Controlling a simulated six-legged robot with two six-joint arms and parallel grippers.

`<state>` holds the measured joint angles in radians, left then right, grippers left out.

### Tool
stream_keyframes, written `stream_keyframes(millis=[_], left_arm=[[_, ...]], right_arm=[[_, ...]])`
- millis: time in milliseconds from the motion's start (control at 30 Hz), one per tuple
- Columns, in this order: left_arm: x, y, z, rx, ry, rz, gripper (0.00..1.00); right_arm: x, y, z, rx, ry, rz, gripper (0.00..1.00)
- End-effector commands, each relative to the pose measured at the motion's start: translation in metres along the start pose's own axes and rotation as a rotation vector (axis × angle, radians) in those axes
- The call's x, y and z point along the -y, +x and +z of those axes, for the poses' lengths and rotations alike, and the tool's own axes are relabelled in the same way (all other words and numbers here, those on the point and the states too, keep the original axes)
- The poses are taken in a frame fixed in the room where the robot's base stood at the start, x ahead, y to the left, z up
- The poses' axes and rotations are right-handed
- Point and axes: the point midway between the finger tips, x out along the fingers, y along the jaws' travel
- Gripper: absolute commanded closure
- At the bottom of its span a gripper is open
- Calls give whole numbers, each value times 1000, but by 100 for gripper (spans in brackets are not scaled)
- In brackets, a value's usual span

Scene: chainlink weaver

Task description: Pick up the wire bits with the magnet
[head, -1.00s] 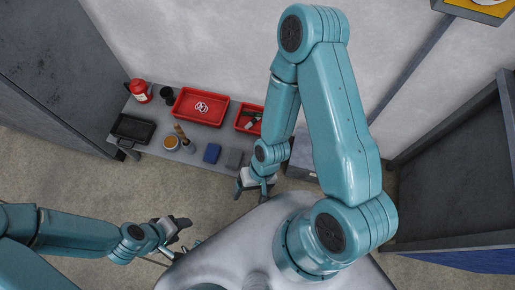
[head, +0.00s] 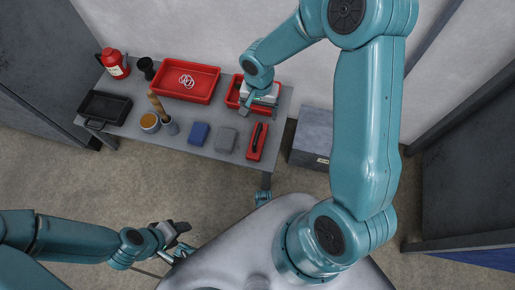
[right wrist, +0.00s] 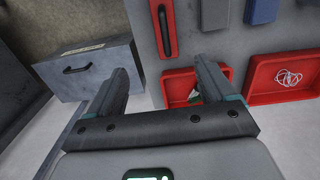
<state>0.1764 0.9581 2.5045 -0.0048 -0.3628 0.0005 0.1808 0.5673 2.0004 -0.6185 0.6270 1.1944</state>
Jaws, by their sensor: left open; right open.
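A red block with a black bar (head: 257,141), possibly the magnet, lies on the grey table; it also shows in the right wrist view (right wrist: 164,30). Pale wire loops (head: 186,81) lie in the large red tray (head: 163,91). Separate wire bits cannot be made out. My right gripper (head: 260,104) is open and empty over the small red tray (head: 232,97), which it largely hides; in the right wrist view its fingers (right wrist: 166,80) are spread, with part of a pale item showing behind one. My left gripper (head: 182,229) is open and empty, low in front of the table.

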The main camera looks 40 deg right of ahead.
Motion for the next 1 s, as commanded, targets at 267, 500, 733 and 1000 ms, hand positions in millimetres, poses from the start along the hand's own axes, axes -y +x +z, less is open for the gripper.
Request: stream_keyframes(millis=[267,500,733,1000], left_arm=[[13,35,-2,-3,-1,0,43],[22,52,-6,-14,-13,-1,43],[29,63,-11,-26,-24,-3,43],[32,69,-13,-30,-28,-3,43]], right_arm=[[0,34,-6,-18,10,-16,17],[1,89,-6,-13,9,-14,17],[3,128,-7,-16,9,-17,17],[5,146,-6,-16,8,-16,17]])
